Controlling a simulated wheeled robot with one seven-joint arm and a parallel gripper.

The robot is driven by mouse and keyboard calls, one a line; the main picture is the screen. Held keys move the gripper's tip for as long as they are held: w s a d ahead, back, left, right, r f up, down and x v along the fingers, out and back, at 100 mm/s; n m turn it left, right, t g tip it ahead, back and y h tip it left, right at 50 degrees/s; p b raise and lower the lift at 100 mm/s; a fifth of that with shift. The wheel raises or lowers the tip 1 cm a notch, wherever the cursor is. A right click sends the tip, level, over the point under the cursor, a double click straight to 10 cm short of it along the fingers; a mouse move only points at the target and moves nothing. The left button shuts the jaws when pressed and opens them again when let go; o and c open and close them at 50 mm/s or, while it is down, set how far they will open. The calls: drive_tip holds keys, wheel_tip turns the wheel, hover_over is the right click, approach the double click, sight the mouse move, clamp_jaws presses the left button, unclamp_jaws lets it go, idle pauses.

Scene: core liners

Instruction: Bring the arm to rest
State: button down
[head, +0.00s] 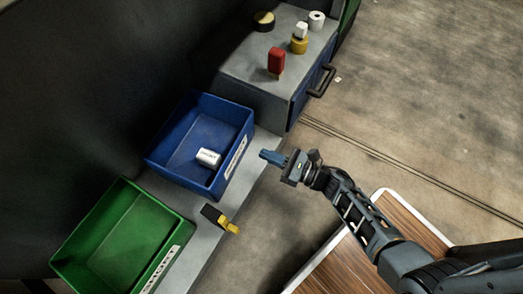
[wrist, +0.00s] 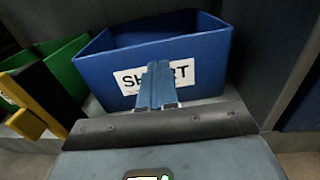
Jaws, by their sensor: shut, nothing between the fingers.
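My gripper (head: 268,156) is shut and empty at the end of my outstretched arm. In the head view it hangs in the air to the right of the blue bin, past the front edge of the grey bench. In the wrist view its blue fingers (wrist: 160,84) are together, in front of the blue bin's label. The label is partly hidden behind them and reads like "SHORT".
A blue bin (head: 184,180) holds a white cylinder (head: 208,158). A green bin (head: 100,240) stands at lower left. A black and yellow object (head: 220,218) lies between them at the bench edge. A cabinet (head: 250,72) carries a red item (head: 276,62) and several small objects. Floor at right is open.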

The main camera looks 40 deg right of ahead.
drive_tip(key=v, duration=0.6)
drive_tip(key=shift+s+p, duration=0.3)
drive_tip(key=shift+p, duration=0.05)
drive_tip(key=shift+d, duration=0.1)
